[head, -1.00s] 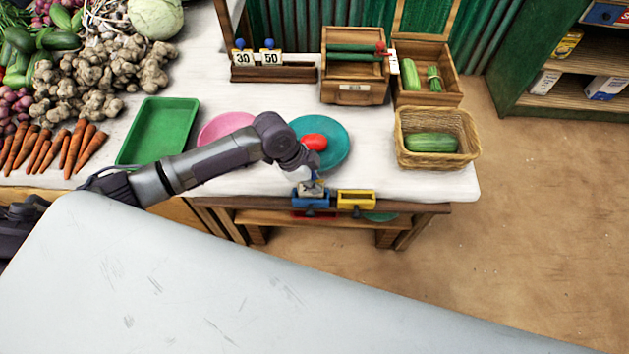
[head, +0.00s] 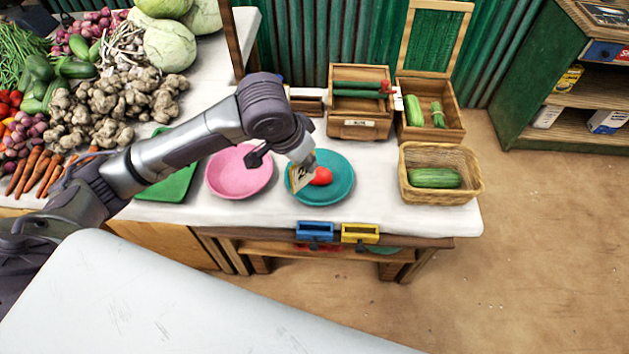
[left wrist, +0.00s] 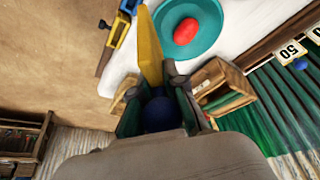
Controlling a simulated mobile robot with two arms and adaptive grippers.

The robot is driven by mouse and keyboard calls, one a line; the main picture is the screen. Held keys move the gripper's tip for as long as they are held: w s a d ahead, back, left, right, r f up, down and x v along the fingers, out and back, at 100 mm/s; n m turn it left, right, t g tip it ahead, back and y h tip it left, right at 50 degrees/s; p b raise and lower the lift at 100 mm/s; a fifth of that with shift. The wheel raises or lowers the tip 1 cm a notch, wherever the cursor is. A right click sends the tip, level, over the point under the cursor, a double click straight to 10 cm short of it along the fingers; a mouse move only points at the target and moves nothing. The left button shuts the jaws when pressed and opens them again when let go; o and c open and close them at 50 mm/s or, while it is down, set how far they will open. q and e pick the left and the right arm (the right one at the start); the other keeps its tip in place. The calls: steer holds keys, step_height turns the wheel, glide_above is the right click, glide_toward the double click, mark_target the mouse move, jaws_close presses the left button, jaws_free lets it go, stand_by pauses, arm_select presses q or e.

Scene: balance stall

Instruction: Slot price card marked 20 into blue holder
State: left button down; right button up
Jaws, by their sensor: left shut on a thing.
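My left gripper (head: 303,164) is shut on a price card (head: 301,178), which hangs tilted over the left part of the teal plate. Its number is too small to read. In the left wrist view the card shows as a yellowish edge (left wrist: 149,55), with its blue knob (left wrist: 158,115) between the fingers. The blue holder (head: 314,231) is on the table's front edge, in front of the card and apart from it. It also shows at the top of the left wrist view (left wrist: 129,5). My right gripper is not in view.
The yellow holder (head: 360,233) is right beside the blue one. A red tomato (head: 321,176) lies on the teal plate (head: 340,191). A pink plate (head: 238,180), wooden crates and a basket (head: 482,186) stand around. A card marked 50 (left wrist: 292,50) is at the back.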

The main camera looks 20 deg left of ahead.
arm_select(q)
steer(key=r+n, duration=0.1)
steer(key=a+r+n, duration=0.1)
steer(key=r+n+y, duration=0.1)
steer(key=shift+s+a+r, duration=0.1)
steer(key=shift+s+a, duration=0.15)
steer(key=shift+s, duration=0.05)
steer(key=d+f+m+g+h, duration=0.1)
steer(key=f+m, duration=0.3)
steer(key=f, duration=0.4)
steer(key=d+f+m+h, duration=0.1)
steer(key=f+m, duration=0.3)
steer(key=f, duration=0.4)
steer(key=d+f+m+g+h+b, duration=0.1)
steer(key=f+m, duration=0.3)
steer(key=f, duration=0.4)
steer(key=shift+s+d+f+g+h, duration=0.1)
steer(key=shift+d+f+g+h, duration=0.05)
steer(key=shift+d, duration=0.3)
steer(key=shift+s+d+f+g+h, duration=0.1)
steer(key=shift+d+g+h, duration=0.05)
steer(key=shift+d, duration=0.25)
steer(key=shift+r, duration=0.1)
